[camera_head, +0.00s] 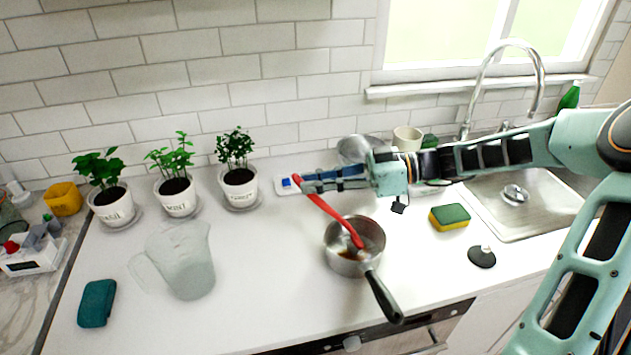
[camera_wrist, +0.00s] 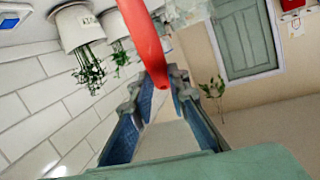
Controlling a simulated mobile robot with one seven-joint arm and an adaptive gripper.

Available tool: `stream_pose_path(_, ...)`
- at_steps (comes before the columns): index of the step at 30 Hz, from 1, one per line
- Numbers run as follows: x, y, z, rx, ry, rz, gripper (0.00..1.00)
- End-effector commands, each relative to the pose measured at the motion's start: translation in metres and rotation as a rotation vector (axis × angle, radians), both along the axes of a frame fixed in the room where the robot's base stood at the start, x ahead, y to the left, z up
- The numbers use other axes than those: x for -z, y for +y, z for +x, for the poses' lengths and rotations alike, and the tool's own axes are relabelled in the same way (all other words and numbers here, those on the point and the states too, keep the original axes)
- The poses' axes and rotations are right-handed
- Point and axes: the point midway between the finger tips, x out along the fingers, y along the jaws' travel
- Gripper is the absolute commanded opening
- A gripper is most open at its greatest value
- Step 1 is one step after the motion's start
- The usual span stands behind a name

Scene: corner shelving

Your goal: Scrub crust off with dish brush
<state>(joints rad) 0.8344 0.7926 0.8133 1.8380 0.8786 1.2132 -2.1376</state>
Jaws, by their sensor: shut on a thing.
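My gripper (camera_head: 312,184) is shut on a long red-handled tool (camera_head: 331,213), which looks like the dish brush. It grips the upper end, and the tool slants down to the right into a steel saucepan (camera_head: 340,262). Brown residue, perhaps the crust (camera_head: 349,252), shows on the pan's floor. The pan's black handle points to the front right. In the wrist view, the red handle (camera_wrist: 145,38) runs between my gripper's fingers (camera_wrist: 165,82).
A clear jug (camera_head: 186,262) and teal sponge (camera_head: 97,303) stand left of the pan. Potted herbs (camera_head: 176,193) line the wall. A yellow-green sponge (camera_head: 449,217), black stopper (camera_head: 482,257) and sink (camera_head: 535,205) are to the right. The counter between jug and pan is clear.

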Motion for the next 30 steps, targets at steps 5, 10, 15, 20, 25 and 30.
stream_pose_path(5, 0.003, 0.000, 0.000, 0.000, 0.000, 0.000, 0.00)
stream_pose_path(10, 0.006, 0.000, 0.000, 0.000, 0.000, 0.000, 0.00)
stream_pose_path(15, 0.005, 0.001, 0.002, 0.000, -0.001, 0.000, 0.00)
stream_pose_path(20, 0.006, 0.005, 0.009, 0.000, -0.002, 0.000, 0.00)
stream_pose_path(25, 0.004, 0.009, 0.015, 0.000, -0.001, 0.000, 0.00)
stream_pose_path(30, 0.005, 0.012, 0.022, 0.000, -0.002, 0.000, 0.00)
